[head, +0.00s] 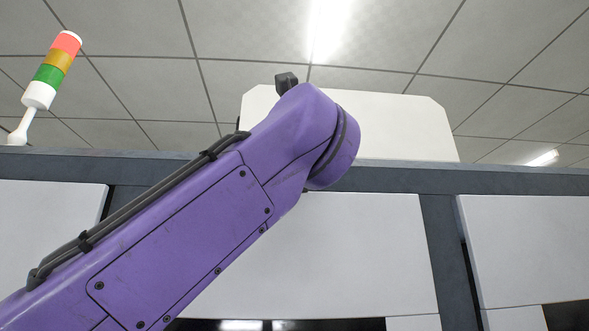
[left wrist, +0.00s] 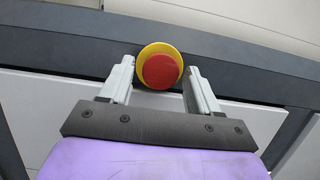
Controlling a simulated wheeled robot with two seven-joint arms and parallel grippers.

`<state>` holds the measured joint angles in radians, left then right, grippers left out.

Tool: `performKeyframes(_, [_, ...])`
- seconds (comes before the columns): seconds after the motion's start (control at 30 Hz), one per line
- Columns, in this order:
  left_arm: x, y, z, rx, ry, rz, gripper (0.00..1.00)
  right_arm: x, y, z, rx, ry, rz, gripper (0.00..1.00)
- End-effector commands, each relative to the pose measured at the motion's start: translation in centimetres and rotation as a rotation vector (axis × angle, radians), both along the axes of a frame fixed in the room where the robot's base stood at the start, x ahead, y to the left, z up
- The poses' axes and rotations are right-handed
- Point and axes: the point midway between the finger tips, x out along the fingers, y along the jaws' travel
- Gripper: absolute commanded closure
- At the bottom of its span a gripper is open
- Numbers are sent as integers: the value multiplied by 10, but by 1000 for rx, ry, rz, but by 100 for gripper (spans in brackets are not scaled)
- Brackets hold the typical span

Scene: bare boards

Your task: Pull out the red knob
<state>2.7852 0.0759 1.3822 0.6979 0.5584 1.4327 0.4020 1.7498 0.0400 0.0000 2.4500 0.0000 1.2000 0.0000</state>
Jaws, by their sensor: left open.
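The red knob (left wrist: 161,71) is round and has a yellow collar (left wrist: 146,55) behind it. It sits on a dark grey beam in the left wrist view. My left gripper (left wrist: 156,72) is open, with one finger on each side of the knob. A small gap shows between the knob and the right finger; at the left finger the gap is narrow, and I cannot tell whether they touch. In the head view my purple left arm covers the middle, and neither the knob nor the left gripper shows there. My right gripper is in no view.
A dark grey beam (head: 530,181) runs across the frame, with white panels (head: 370,255) below it and a white board (head: 410,130) above. A signal tower (head: 53,71) with red, amber and green bands stands at the upper left.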

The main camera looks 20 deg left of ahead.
Motion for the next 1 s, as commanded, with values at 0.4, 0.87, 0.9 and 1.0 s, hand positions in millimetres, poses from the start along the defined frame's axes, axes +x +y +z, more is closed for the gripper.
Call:
performKeyframes(0.4, [0, 0, 0, 0, 0, 0, 83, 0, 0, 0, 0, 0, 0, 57])
performKeyframes(0.87, [-8, -3, 0, 2, -1, 0, 83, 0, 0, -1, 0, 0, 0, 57])
performKeyframes(0.9, [-8, -4, 0, 2, -1, 0, 83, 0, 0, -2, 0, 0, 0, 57])
performKeyframes(1.0, [-8, -3, 0, 0, -1, 0, 38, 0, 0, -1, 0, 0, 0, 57])
